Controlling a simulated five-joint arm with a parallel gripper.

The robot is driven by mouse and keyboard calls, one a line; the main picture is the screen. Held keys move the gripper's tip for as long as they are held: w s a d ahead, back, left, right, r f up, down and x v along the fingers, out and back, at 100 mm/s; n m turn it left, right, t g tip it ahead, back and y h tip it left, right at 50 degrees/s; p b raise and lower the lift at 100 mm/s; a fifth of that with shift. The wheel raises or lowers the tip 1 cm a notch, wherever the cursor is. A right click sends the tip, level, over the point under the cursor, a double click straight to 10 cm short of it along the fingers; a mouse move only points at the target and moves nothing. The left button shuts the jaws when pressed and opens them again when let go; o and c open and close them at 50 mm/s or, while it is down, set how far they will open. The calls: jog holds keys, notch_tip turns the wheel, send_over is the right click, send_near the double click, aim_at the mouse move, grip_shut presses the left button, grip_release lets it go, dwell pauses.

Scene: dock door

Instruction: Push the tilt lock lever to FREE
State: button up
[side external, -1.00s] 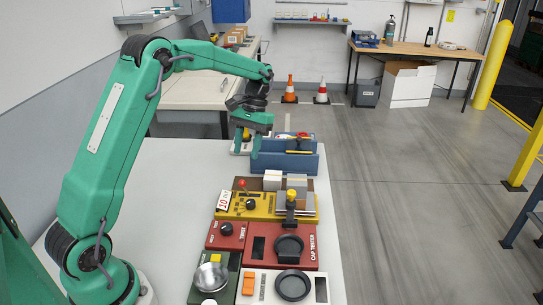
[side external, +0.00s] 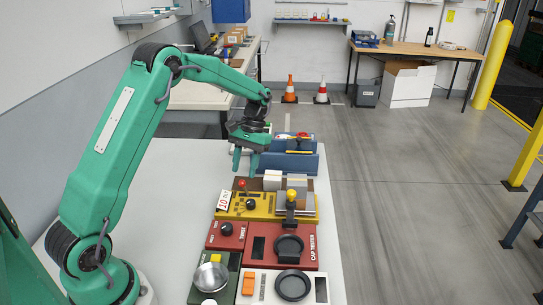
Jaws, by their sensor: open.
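My gripper (side external: 245,168) is green, points down and is open and empty. Its fingertips are just behind and above the yellow panel (side external: 238,214), close to a red-knobbed lever (side external: 242,184) at that panel's back left. A second lever with a yellow knob (side external: 291,194) stands on a dark stem at the panel's right side. Labels are too small to read, so I cannot tell which is the tilt lock lever or where FREE is. Contact between the fingers and the red knob cannot be made out.
A blue unit (side external: 286,163) stands behind and right of my gripper. White blocks (side external: 272,180) sit between it and the yellow panel. A red cap tester panel (side external: 309,250) and a bowl (side external: 211,277) lie nearer. The white table's left side (side external: 175,220) is clear.

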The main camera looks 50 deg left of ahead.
aim_at(244, 188)
jog(key=shift+x, duration=1.6)
jog(key=shift+d, duration=0.1)
jog(key=shift+c, duration=0.2)
grip_shut()
